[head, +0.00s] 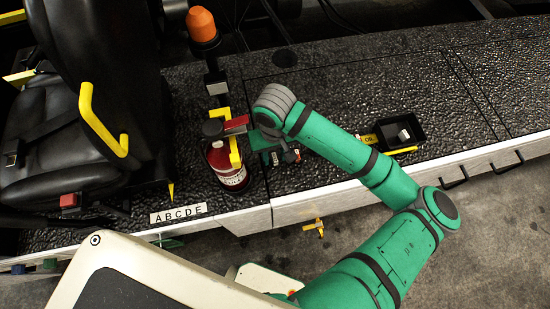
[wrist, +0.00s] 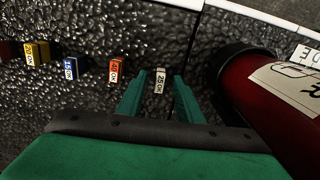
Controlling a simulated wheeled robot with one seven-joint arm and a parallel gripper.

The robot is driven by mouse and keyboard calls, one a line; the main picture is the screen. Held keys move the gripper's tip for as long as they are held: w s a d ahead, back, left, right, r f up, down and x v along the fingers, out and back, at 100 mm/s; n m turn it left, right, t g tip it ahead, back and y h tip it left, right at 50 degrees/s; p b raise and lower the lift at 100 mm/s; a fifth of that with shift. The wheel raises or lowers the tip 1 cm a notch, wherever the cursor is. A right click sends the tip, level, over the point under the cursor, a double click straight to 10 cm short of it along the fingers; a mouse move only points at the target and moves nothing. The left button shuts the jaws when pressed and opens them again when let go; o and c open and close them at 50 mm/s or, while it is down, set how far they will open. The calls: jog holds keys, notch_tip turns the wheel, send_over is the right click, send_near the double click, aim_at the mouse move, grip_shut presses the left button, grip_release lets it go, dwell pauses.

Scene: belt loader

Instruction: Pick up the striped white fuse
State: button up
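A small white fuse (wrist: 160,80) marked "25 OK" stands on the black textured deck in the wrist view; I cannot make out stripes on it. My gripper (wrist: 160,85) is open, with one green finger on each side of the fuse's near end. A gap shows between the fuse and each finger, and I cannot tell the height of the fingertips above the deck. In the head view my gripper (head: 275,152) is low over the deck, right of the red bottle, and the white fuse is not clearly visible there.
An orange fuse (wrist: 116,70), a blue fuse (wrist: 70,68) and a yellow fuse (wrist: 37,53) stand in a row to the left. A red bottle (head: 222,162) stands close beside my gripper. A black tray (head: 416,132) lies to the right; the deck beyond it is clear.

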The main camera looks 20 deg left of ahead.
jog(key=shift+f, duration=0.75)
jog(key=shift+c, duration=0.6)
grip_shut()
